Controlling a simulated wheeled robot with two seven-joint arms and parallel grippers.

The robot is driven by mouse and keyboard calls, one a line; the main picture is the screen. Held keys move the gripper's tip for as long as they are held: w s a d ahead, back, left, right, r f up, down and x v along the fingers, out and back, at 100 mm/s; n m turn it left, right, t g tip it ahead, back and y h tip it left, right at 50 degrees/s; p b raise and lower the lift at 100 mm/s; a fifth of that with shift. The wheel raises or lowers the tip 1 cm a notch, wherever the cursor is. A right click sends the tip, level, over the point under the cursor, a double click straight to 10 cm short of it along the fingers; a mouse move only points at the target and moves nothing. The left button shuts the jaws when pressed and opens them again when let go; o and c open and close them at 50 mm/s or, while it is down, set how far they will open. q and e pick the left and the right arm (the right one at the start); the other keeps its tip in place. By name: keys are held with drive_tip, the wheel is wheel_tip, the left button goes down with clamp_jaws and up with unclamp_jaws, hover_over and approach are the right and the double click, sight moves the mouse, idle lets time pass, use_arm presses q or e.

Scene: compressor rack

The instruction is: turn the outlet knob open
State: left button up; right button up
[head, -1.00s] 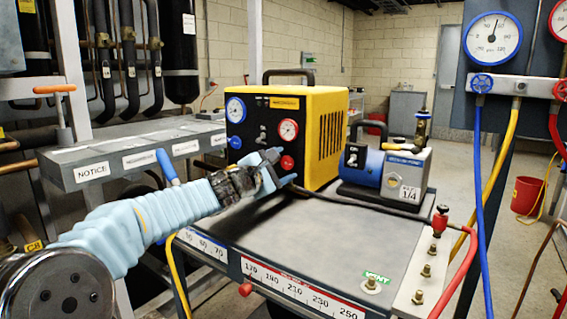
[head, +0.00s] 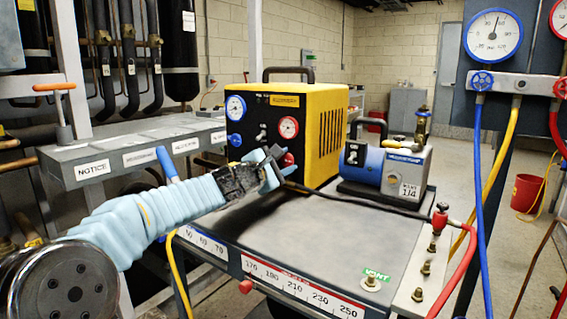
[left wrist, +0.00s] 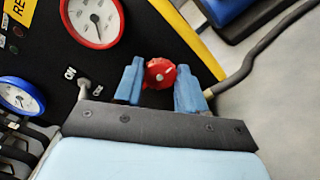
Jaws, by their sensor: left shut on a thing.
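The yellow recovery machine (head: 318,145) with a black front panel stands on the cart top. A red knob (head: 288,160) sits low on that panel, below the red-rimmed gauge (head: 288,127). A blue knob (head: 235,140) is to its left, below the blue-rimmed gauge (head: 235,108). My left gripper (head: 274,168) is at the red knob and partly covers it. In the left wrist view the red knob (left wrist: 160,73) lies between the two blue fingers of my left gripper (left wrist: 160,85), which are shut on it. My right gripper is out of view.
A black hose (head: 350,202) runs from beside the red knob across the cart top (head: 310,235). A blue vacuum pump (head: 385,165) stands right of the machine. A grey labelled ledge (head: 130,150) is at the left. A gauge manifold (head: 515,87) hangs at the right.

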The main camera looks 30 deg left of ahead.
use_arm(q)
drive_tip(key=shift+n, duration=0.3)
drive_tip(key=n, duration=0.7)
drive_tip(key=n+p, duration=0.1)
drive_tip(key=n, duration=0.4)
drive_tip(key=shift+a+n+p, duration=0.15)
drive_tip(key=shift+n+p, duration=0.4)
drive_tip(key=shift+n, duration=1.45)
drive_tip(key=shift+f, duration=0.1)
drive_tip(key=o, duration=1.1)
drive_tip(key=shift+c, duration=0.2)
